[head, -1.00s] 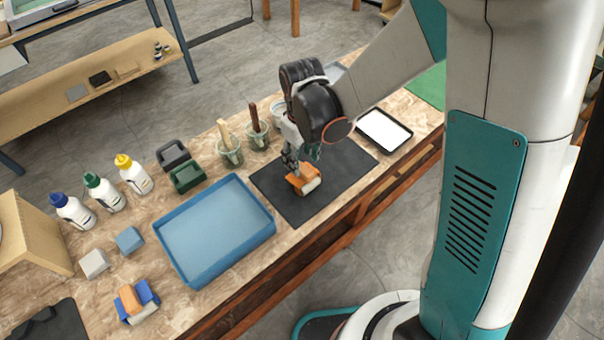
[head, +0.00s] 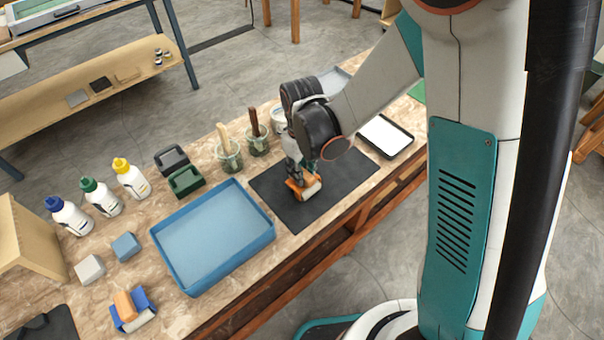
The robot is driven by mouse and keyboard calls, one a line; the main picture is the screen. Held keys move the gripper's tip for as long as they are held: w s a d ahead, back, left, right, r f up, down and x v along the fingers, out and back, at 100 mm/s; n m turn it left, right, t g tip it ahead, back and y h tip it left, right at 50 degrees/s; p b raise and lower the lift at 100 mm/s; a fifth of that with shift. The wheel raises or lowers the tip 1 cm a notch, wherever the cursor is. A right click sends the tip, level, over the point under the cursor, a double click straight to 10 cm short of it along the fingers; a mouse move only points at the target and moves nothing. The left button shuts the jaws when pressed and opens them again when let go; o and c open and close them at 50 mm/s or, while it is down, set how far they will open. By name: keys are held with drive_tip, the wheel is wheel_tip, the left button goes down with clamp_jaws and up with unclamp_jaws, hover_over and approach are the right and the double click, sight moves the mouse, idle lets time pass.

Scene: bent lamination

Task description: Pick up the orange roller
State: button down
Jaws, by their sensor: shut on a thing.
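The orange roller (head: 311,187) has an orange frame and a pale cylinder. It is at the dark mat (head: 275,190) on the workbench; I cannot tell whether it still touches the mat. My gripper (head: 299,180) points down over the roller and is shut on its orange part. The fingertips are small in this view and partly hidden by the roller and the wrist.
A blue tray (head: 157,237) lies left of the mat, and a black-rimmed tray with a white inside (head: 385,136) lies to its right. Jars with brushes (head: 229,157) stand behind.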

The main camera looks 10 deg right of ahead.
drive_tip(key=shift+r, duration=0.1)
wheel_tip(320, 180, up, 20)
drive_tip(key=p, duration=1.3)
